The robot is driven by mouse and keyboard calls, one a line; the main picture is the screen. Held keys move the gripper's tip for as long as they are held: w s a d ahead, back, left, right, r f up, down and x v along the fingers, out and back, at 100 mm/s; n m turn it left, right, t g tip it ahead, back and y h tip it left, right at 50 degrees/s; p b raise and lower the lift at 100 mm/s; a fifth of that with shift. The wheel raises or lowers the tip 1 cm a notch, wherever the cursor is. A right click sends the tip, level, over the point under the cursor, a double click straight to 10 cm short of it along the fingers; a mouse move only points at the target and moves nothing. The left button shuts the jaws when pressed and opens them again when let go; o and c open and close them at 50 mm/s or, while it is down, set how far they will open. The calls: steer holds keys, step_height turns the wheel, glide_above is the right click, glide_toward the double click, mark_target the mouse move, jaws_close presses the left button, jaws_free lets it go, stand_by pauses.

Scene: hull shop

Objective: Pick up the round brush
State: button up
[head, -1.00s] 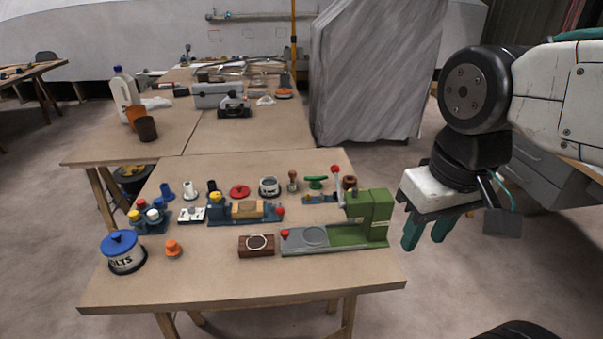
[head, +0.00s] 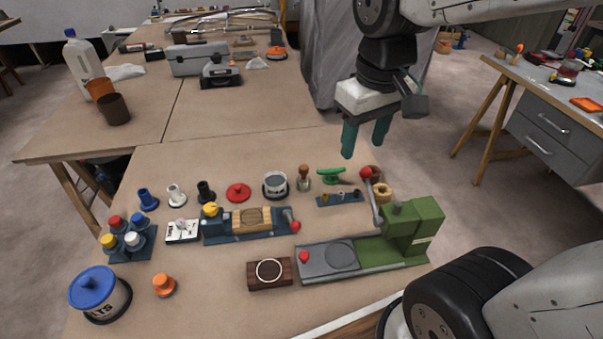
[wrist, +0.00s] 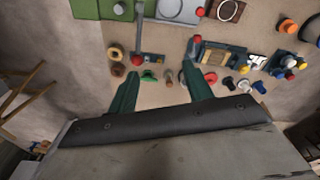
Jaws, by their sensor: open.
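What looks like the round brush (head: 304,178), a small upright piece with a brown knob handle and a paler round base, stands at the back of the near table, between a grey-white pot and a green-handled piece. In the wrist view the brush (wrist: 168,79) is small, between my fingers' lines. My gripper (head: 364,148) is open and empty, its teal fingers pointing down above the table's back right edge, up and right of the brush. Both fingers also show in the wrist view (wrist: 160,70). Nothing touches them.
The grey-white pot (head: 275,185) and green-handled piece (head: 332,176) flank the brush closely. A blue vise-like fixture (head: 245,223) lies in front.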

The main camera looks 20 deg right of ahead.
steer(key=w+a+f+n, duration=0.15)
steer(key=w+f, duration=0.35)
steer(key=w, duration=0.6)
steer(key=n+g, duration=0.1)
steer(key=n, duration=0.2)
glide_above(304, 167)
steer(key=f, duration=1.1)
steer(key=shift+w+a+f, duration=0.2)
steer(key=shift+w+a, duration=0.1)
steer(key=shift+w, duration=0.05)
steer(key=shift+n, duration=0.25)
steer(key=f, duration=0.8)
steer(key=shift+s+d, duration=0.3)
steer(key=shift+r, duration=0.1)
steer(key=c, duration=1.1)
